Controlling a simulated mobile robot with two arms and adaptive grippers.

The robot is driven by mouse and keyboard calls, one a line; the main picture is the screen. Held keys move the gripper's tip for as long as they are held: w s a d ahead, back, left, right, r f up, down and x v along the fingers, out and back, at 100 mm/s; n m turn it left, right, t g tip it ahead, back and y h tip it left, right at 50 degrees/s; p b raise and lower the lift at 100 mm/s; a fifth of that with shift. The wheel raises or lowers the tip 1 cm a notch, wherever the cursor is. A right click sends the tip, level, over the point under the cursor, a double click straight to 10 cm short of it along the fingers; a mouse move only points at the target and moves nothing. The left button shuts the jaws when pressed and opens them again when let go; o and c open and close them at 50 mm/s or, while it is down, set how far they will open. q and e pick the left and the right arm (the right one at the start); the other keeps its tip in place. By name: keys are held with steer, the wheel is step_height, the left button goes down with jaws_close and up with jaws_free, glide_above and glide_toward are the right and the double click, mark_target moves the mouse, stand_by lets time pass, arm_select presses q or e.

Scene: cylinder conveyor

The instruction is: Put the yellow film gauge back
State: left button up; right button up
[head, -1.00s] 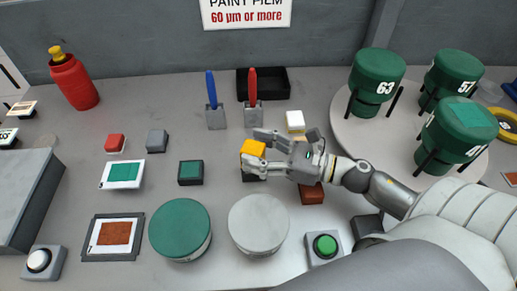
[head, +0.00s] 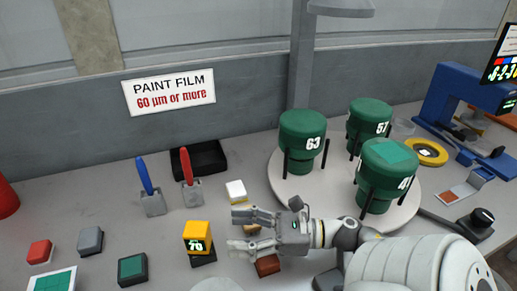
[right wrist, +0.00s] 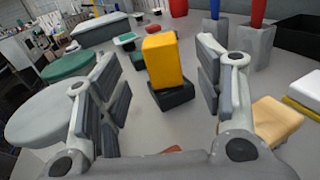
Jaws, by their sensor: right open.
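The yellow film gauge (head: 197,237) stands upright on a small dark base (head: 204,258) on the bench, its display reading what looks like 78. My right gripper (head: 240,230) is open and empty, to the right of the gauge and apart from it, fingers pointing left toward it. In the right wrist view the gauge (right wrist: 162,60) sits on its dark base (right wrist: 174,96), beyond and between the two open fingers (right wrist: 155,90). My left gripper is not in view.
Blue and red brushes stand in grey holders (head: 152,204) (head: 193,193) behind the gauge. A white block (head: 236,190) and a brown block (head: 267,265) lie near my right gripper. A round turntable (head: 290,190) carries green numbered cylinders (head: 303,135). A green-topped block (head: 132,268) is left of the gauge.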

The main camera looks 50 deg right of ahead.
steer(key=shift+v, duration=1.9)
